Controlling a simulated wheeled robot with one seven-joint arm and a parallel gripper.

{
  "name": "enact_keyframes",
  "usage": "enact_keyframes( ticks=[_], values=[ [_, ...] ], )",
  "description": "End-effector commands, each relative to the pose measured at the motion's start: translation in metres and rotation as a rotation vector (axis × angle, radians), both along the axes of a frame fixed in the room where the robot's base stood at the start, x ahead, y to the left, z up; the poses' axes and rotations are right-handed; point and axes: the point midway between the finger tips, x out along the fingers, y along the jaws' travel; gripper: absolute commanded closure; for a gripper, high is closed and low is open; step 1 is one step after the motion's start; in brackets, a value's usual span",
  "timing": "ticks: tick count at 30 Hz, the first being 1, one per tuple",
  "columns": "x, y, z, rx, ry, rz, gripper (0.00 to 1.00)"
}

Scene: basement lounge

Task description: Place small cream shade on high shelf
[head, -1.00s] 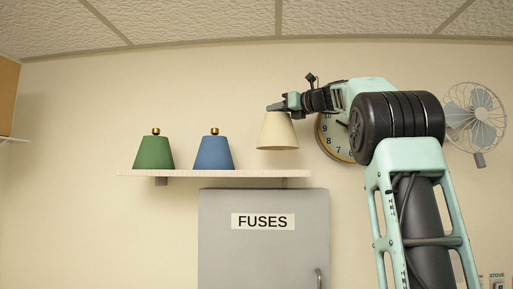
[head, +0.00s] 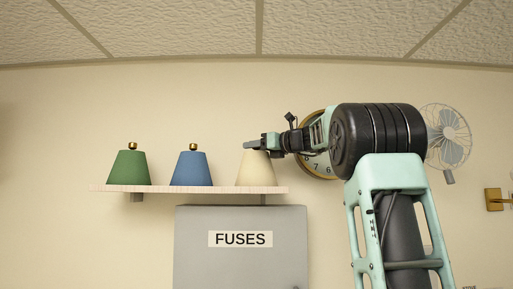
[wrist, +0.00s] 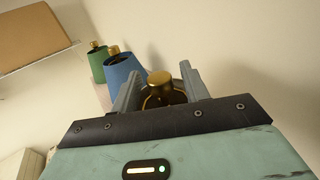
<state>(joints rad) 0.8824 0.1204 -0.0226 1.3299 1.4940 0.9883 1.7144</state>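The small cream shade (head: 256,170) is upright at the right end of the high shelf (head: 215,189), its lower rim appearing to rest on the board. My gripper (head: 262,142) is at its top, reaching in from the right. In the wrist view, the two grey fingers of my gripper (wrist: 162,88) stand apart on either side of a gold knob (wrist: 160,77), with a gap visible at each side. The fingers hide most of the cream shade there.
A blue shade (head: 190,169) and a green shade (head: 129,168) stand to the left on the same shelf. A grey fuse box (head: 240,262) is below. A clock (head: 317,166) and a fan (head: 448,137) are behind my arm. A cardboard box (wrist: 30,38) shows in the wrist view.

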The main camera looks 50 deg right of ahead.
Motion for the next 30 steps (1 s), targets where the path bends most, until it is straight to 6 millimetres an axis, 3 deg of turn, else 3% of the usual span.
enact_keyframes(
  ticks=[6,10,21,30],
  values=[
    [-0.001,0.000,0.000,0.000,0.000,0.000,0.55],
    [-0.012,-0.001,-0.002,-0.002,-0.001,-0.002,0.55],
    [-0.086,-0.007,-0.004,-0.002,-0.001,-0.004,0.55],
    [-0.118,-0.009,0.000,-0.001,0.000,0.000,0.55]
  ],
)
